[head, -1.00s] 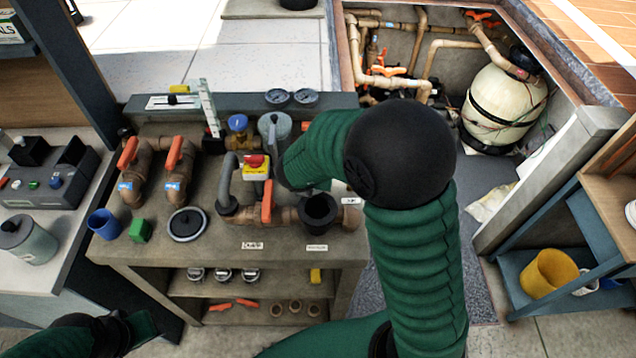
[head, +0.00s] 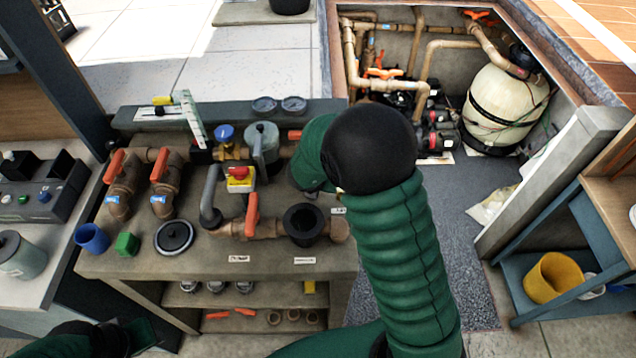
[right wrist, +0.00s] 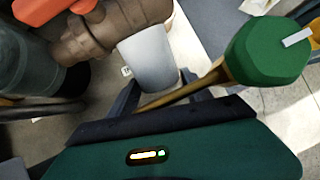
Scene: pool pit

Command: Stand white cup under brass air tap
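The white cup (right wrist: 150,60) shows in the right wrist view, between the two dark fingers of my right gripper (right wrist: 160,92). The fingers meet its sides, so the gripper looks shut on it. The cup overlaps a brown pipe fitting (right wrist: 90,40); I cannot tell whether they touch. In the head view my right forearm hides the right gripper and the cup. A brass fitting with a blue knob (head: 226,135) stands at the bench's back; I cannot tell whether it is the air tap. My left gripper (head: 128,336) is at the lower left, its fingers unclear.
A green knob on a brass-coloured stem (right wrist: 265,50) is close right of the right gripper. A yellow bucket (head: 552,277) stands right.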

